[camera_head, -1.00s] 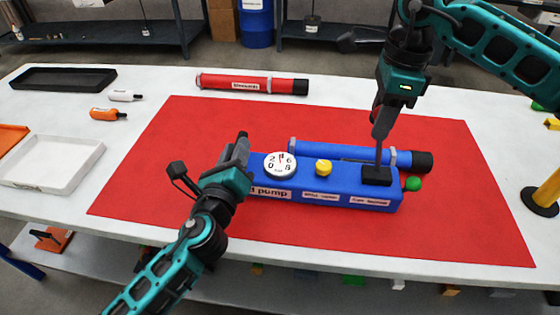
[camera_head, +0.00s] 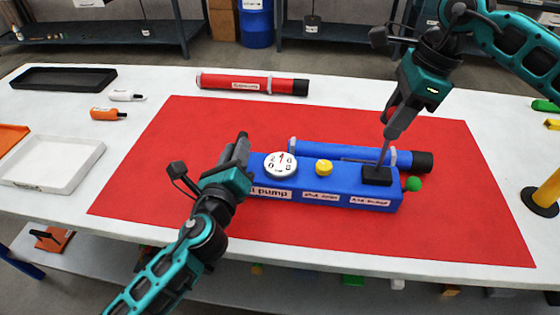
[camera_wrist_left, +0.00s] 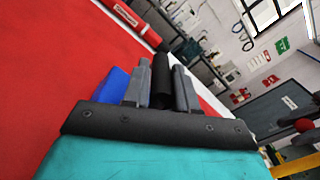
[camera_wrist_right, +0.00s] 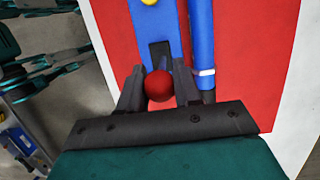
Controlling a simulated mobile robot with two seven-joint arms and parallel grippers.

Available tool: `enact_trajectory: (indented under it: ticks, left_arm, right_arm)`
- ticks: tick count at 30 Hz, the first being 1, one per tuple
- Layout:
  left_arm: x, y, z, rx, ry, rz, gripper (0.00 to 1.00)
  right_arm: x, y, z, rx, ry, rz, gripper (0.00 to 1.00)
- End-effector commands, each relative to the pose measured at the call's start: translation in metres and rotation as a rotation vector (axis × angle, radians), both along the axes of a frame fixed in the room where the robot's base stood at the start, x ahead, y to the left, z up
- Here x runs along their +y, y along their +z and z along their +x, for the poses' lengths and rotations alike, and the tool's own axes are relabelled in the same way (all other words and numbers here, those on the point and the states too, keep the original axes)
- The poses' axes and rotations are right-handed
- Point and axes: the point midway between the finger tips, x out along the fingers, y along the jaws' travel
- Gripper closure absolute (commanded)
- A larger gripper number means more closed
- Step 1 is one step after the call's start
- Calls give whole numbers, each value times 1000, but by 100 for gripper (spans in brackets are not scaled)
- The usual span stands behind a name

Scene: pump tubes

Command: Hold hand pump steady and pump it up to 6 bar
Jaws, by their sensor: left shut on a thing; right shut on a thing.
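The blue hand pump (camera_head: 330,185) lies on the red mat. It carries a round white gauge (camera_head: 280,165) with a red needle pointing roughly upward; the exact reading is too small to tell. A yellow knob (camera_head: 324,167) is on top and a green ball (camera_head: 413,184) at the right end. My left gripper (camera_head: 238,150) is shut on a black post (camera_wrist_left: 162,82) at the pump's left end. My right gripper (camera_head: 392,118) is shut on the red ball (camera_wrist_right: 159,86) of the pump lever (camera_head: 384,152), which leans right from its black base (camera_head: 377,176).
A blue tube (camera_head: 345,153) with a black end lies just behind the pump. A red tube (camera_head: 250,83) lies at the mat's back edge. White and orange bottles (camera_head: 108,114), a white tray (camera_head: 50,165) and a black tray (camera_head: 62,78) are on the left. The mat's front is clear.

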Motion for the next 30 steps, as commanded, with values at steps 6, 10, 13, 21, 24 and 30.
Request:
enact_trajectory:
  ticks: [6, 10, 13, 21, 24, 30]
  left_arm:
    - [1, -6, -1, 13, 3, -4, 100]
    - [1, -6, -1, 13, 4, -4, 100]
    - [1, -6, -1, 13, 4, -3, 100]
    - [2, -6, -1, 12, 5, -3, 100]
    - [2, -6, -1, 12, 5, -3, 100]
    - [2, -6, -1, 12, 5, -3, 100]
  right_arm:
    - [-15, -8, -3, 8, -5, 78, 96]
    - [-17, -7, -3, 5, -2, 97, 96]
    - [-17, -8, -3, 5, -2, 95, 96]
    - [-24, -10, -4, 7, -4, 135, 96]
    - [-29, -10, -5, 2, -5, 179, 96]
    - [-35, -11, -5, -3, -1, 231, 96]
